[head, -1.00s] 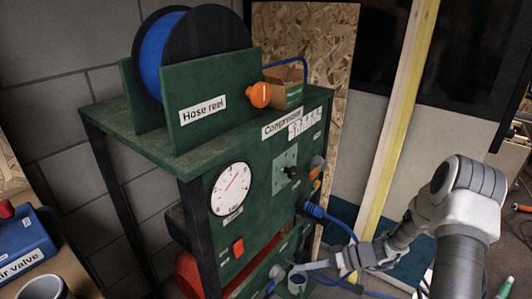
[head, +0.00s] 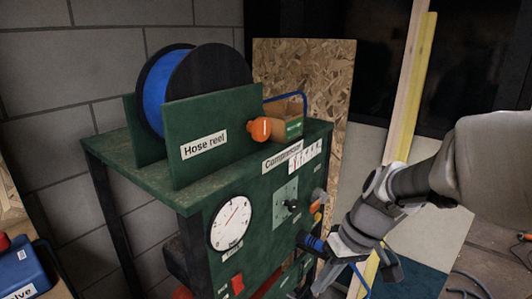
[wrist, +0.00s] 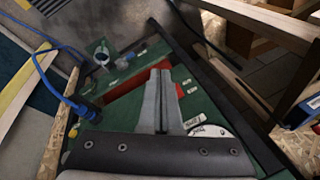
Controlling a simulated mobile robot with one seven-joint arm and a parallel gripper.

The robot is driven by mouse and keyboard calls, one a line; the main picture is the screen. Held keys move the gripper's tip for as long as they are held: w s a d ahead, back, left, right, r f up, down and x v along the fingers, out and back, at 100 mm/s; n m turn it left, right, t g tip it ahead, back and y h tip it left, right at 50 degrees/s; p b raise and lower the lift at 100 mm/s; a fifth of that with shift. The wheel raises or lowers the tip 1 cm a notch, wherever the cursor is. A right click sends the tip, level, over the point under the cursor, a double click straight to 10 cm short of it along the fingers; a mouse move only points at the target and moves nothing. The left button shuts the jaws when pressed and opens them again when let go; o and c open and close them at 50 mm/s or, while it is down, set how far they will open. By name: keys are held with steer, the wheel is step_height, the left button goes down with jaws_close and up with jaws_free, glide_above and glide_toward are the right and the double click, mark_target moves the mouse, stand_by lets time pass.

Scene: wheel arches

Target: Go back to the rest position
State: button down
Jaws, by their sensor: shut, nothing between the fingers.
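My gripper (head: 358,278) is at the lower right in the head view, in front of the right part of the green compressor cabinet (head: 262,232). In the wrist view its two fingers (wrist: 160,82) are together, with nothing between them. Behind them the wrist view shows the cabinet's green panel (wrist: 128,55), with a red part (wrist: 125,84) and the blue hose (wrist: 45,75) to the left. The hose connector (head: 312,243) shows beside my gripper in the head view. I cannot tell whether they touch.
The hose reel (head: 208,82) and an orange knob (head: 259,129) are on top of the cabinet. A gauge (head: 230,223) is on its front. A wooden board (head: 318,75) and an upright timber (head: 405,95) stand behind. A blue can (head: 30,270) is at lower left.

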steer(key=s+d+r+m+t+h, duration=0.3)
steer(key=s+r+m+t+h, duration=0.15)
steer(key=s+r, duration=0.55)
step_height(320, 180, up, 19)
steer(key=p, duration=1.9)
steer(key=shift+s+f+p, duration=0.15)
steer(key=shift+s+p, duration=0.15)
steer(key=shift+p, duration=0.1)
steer(key=shift+d+t+y, duration=0.1)
steer(key=shift+t+y, duration=0.15)
